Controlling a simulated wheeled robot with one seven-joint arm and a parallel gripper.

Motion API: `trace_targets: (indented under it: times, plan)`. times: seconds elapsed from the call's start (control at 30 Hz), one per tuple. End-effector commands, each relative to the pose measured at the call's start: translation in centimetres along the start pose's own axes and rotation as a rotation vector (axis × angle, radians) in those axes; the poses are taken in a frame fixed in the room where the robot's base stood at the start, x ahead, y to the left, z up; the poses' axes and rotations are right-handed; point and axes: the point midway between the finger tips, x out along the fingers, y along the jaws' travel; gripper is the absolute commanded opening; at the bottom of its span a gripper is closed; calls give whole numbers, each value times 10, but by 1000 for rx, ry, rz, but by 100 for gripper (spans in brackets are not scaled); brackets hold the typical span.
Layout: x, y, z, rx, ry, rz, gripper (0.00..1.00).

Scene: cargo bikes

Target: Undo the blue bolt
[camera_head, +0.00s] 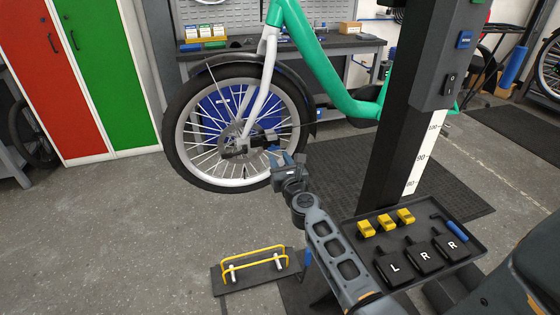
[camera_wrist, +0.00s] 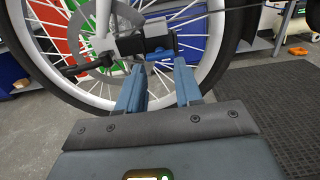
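The blue bolt (camera_wrist: 160,56) shows in the wrist view as a small blue piece under a dark block at the hub of the bike wheel (camera_head: 181,140). My gripper (camera_wrist: 159,68) has its two blue-grey fingers spread, with a clear gap between them. The bolt appears between and just beyond the fingertips; I cannot tell whether they touch it. In the head view my gripper (camera_head: 280,158) is at the lower right of the hub, and the bolt is hard to tell from the fingers there.
A black lever (camera_wrist: 88,67) sticks out left of the hub. A grey column (camera_head: 395,165) carries a tray (camera_head: 352,230) with yellow blocks and L and R pieces. A yellow-railed stand (camera_head: 253,264) lies on the floor. A workbench (camera_head: 345,42) is behind. Floor at left is clear.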

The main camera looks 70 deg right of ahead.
Motion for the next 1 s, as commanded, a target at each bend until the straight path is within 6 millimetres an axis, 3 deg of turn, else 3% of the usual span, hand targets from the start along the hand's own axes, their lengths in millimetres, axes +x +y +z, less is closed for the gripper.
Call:
trace_targets:
  times: [0.37, 0.7, 1.0]
  plan:
    - [0, 0, 0, 0, 0, 0, 0]
    - [0, 0, 0, 0, 0, 0, 0]
    - [0, 0, 0, 0, 0, 0, 27]
